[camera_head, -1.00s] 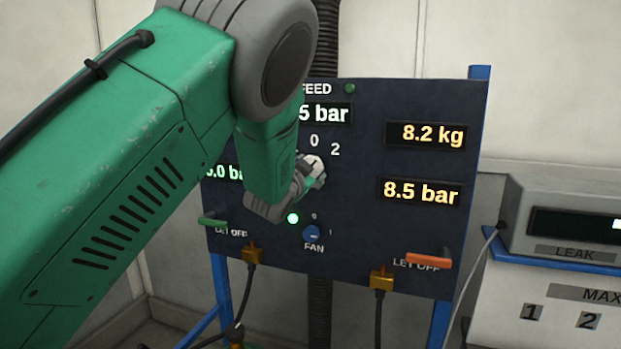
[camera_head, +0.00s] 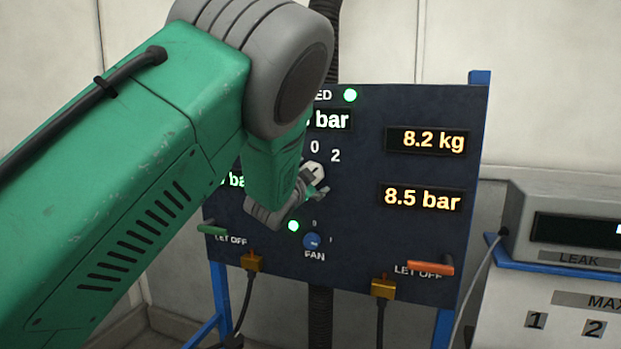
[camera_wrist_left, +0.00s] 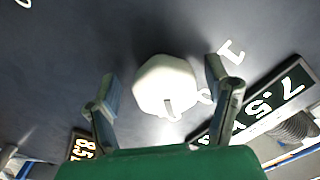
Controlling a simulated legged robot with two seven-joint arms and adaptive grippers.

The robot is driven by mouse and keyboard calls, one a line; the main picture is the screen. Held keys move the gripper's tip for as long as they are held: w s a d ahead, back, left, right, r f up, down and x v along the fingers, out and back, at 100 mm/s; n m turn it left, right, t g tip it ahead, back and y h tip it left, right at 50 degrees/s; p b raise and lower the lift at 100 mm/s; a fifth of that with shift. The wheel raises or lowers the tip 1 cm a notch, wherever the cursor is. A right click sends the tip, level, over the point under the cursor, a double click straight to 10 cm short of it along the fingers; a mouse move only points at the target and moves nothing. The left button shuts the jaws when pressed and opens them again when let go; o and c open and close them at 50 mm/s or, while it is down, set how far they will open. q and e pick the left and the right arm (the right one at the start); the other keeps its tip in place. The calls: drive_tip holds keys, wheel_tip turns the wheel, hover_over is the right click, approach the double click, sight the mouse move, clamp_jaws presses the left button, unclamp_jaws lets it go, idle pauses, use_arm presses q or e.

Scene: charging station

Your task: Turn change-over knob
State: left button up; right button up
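The change-over knob (camera_head: 314,172) is a pale, faceted knob on the dark panel (camera_head: 410,110), below the "0" and left of the "2". In the left wrist view the white knob (camera_wrist_left: 165,84) lies between the two fingers, with a mark near its lower edge. My left gripper (camera_head: 311,193) is at the knob's lower side in the head view. In the left wrist view the left gripper (camera_wrist_left: 165,92) is open, with a visible gap between each finger and the knob. Contact and exact depth cannot be told. My right gripper is not in view.
A blue FAN knob (camera_head: 312,241) sits just below the gripper. A green lever (camera_head: 212,229) and an orange lever (camera_head: 430,265) stick out of the panel. A leak tester (camera_head: 565,225) stands at the right. My left arm covers the panel's upper left.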

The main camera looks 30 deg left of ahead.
use_arm(q)
drive_tip(key=v, duration=1.2)
drive_tip(key=shift+w, duration=0.1)
idle(0.4)
